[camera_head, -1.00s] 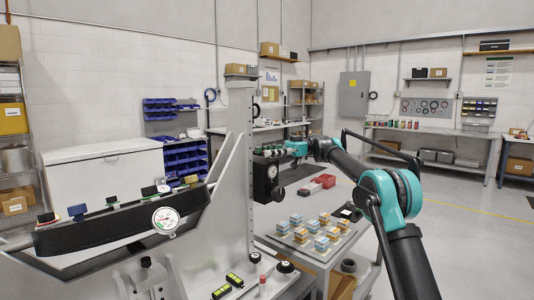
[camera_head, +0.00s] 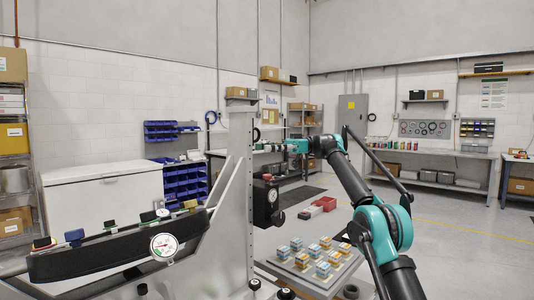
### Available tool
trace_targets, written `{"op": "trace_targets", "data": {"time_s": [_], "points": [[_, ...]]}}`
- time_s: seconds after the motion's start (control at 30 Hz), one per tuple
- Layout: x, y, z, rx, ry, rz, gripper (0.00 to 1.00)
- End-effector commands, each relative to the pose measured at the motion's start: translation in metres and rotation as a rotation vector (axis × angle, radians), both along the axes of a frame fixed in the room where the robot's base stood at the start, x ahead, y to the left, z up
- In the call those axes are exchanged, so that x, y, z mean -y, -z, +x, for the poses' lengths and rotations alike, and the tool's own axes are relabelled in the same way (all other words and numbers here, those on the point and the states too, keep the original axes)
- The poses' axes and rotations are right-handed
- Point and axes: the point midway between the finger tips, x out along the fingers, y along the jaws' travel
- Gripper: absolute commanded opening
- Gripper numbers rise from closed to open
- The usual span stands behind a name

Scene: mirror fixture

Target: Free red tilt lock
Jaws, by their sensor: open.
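The mirror fixture has a tall grey slotted post (camera_head: 240,190) and a black tilting bar (camera_head: 110,255) at left. A round white gauge (camera_head: 163,246) and several small coloured knobs sit on the bar. A black block (camera_head: 264,202) with a dial is mounted at the post's right side. A small red part (camera_head: 267,177) shows on top of this block; I cannot tell if it is the tilt lock.
A table (camera_head: 292,281) with several blue and orange blocks stands right of the post. A white chest (camera_head: 105,198) stands behind the bar. Open floor lies at right.

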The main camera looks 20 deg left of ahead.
Motion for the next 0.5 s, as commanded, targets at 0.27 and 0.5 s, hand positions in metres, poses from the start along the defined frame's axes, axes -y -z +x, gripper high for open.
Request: {"op": "trace_targets", "data": {"time_s": [0.27, 0.5], "points": [[0.0002, 0.0001, 0.0001, 0.0, 0.001, -0.001, 0.49], [0.0016, 0.0016, 0.0042, -0.008, 0.077, -0.054, 0.49]]}}
